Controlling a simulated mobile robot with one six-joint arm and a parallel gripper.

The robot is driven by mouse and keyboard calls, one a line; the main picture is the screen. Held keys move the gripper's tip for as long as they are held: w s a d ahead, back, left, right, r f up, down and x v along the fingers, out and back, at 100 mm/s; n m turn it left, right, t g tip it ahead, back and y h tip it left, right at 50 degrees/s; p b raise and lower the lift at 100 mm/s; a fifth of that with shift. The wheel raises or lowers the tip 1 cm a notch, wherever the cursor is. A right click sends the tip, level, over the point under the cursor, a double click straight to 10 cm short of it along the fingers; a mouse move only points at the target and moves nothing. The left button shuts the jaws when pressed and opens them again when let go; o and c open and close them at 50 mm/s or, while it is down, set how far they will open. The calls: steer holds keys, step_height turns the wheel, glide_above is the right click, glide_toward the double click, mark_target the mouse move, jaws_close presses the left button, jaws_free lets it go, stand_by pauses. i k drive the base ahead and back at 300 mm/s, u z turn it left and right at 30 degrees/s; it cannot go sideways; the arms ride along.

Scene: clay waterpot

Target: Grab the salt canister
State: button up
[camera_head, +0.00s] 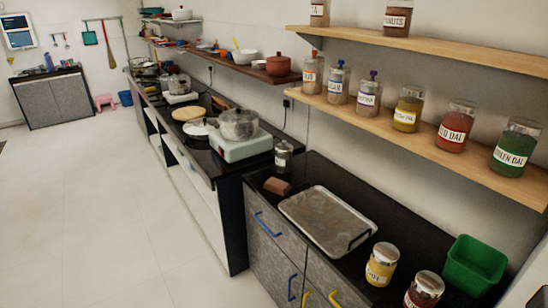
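I cannot tell for certain which canister is the salt. A yellow canister (382,264) with a white label and pale lid stands on the near black counter, at lower right. A dark red canister (424,290) stands just right of it, cut by the bottom edge. A small clear jar (284,155) with a dark lid stands farther back on the counter, by the stove. The lettering on these is too small to read surely. My gripper is not in view.
A metal tray (297,205) lies left of the yellow canister, and a green bin (475,266) stands to its right. Labelled jars (408,108) line the wooden shelf (400,130) above. A stove with a pot (239,123) is farther back. The floor at left is clear.

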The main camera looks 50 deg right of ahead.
mark_target(283, 151)
steer(key=i, duration=0.85)
steer(key=z, duration=0.05)
